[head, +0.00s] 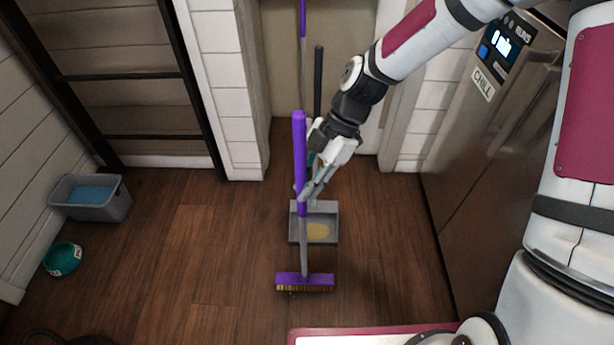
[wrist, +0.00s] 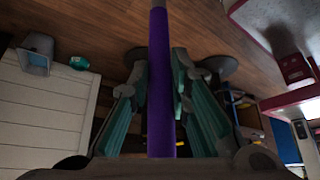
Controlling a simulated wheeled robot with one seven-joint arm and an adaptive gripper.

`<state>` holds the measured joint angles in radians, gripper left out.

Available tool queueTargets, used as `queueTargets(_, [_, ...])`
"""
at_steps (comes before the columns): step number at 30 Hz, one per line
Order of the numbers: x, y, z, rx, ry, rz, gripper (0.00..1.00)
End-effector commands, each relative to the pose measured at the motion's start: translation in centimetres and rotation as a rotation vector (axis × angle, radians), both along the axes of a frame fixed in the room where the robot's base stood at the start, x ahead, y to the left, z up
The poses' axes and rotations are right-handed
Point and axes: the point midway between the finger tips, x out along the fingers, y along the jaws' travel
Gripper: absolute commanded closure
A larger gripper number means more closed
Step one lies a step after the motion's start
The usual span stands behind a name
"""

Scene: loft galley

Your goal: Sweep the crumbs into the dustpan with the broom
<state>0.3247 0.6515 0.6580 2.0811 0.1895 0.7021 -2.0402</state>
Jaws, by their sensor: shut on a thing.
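The broom has a purple grip (head: 299,150), a grey lower shaft and a purple head (head: 305,279) with tan bristles on the wooden floor. My gripper (head: 306,192) is shut on the lower part of the purple grip. In the wrist view the purple grip (wrist: 161,85) runs between both fingers. The grey dustpan (head: 294,228) lies on the floor behind the broom head, its open side facing the head. A yellowish patch of crumbs (head: 319,231) lies within the dustpan's outline. The broom shaft partly covers the pan. Any crumbs under the bristles are hidden.
A dark upright handle (head: 318,75) and a purple-grey pole (head: 303,55) stand behind my gripper. A grey litter tray (head: 105,205) and a teal bowl (head: 62,259) sit at the left. A steel fridge (head: 470,165) stands at the right. Floor left of the broom is clear.

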Motion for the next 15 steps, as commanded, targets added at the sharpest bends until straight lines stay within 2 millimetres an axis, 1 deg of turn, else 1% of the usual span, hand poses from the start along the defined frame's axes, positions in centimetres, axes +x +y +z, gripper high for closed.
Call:
queueTargets(12, [-2.8, 0.1, 0.1, 0.000, 0.000, 0.000, 1.00])
queueTargets(15, [-3.2, 0.1, 0.0, 0.000, -0.002, 0.000, 1.00])
